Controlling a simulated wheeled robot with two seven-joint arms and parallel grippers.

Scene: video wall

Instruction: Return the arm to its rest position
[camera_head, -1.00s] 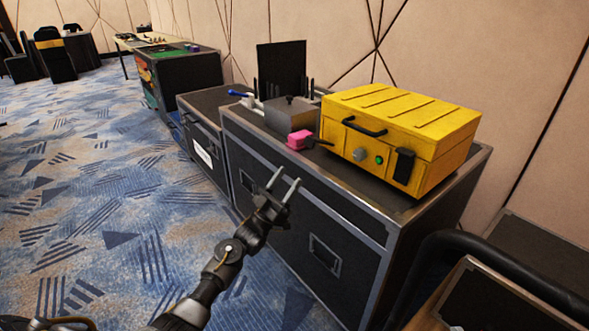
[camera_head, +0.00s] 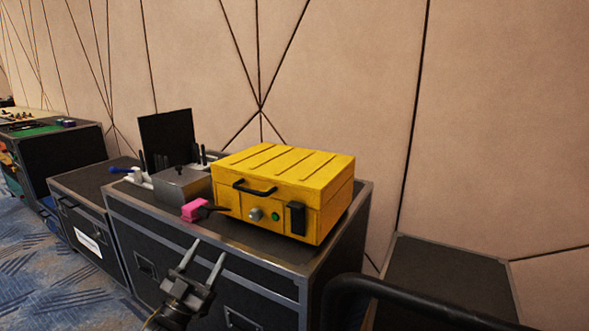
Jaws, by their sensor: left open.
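My left gripper (camera_head: 205,253) is open and empty. It is in front of the black flight case (camera_head: 290,262), with its two fingers pointing up towards the top edge. The fingertips are below the pink block-like item (camera_head: 194,210) in the picture; I cannot tell whether they touch the case. The rest of my left arm is mostly cut off at the bottom edge. My right gripper is not in view.
A yellow box (camera_head: 290,180) with a black handle stands on the case. A grey metal unit (camera_head: 182,187) and a black panel (camera_head: 166,137) stand beside it. More cases (camera_head: 85,215) line the wall at left. A black curved bar (camera_head: 400,294) crosses the lower right.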

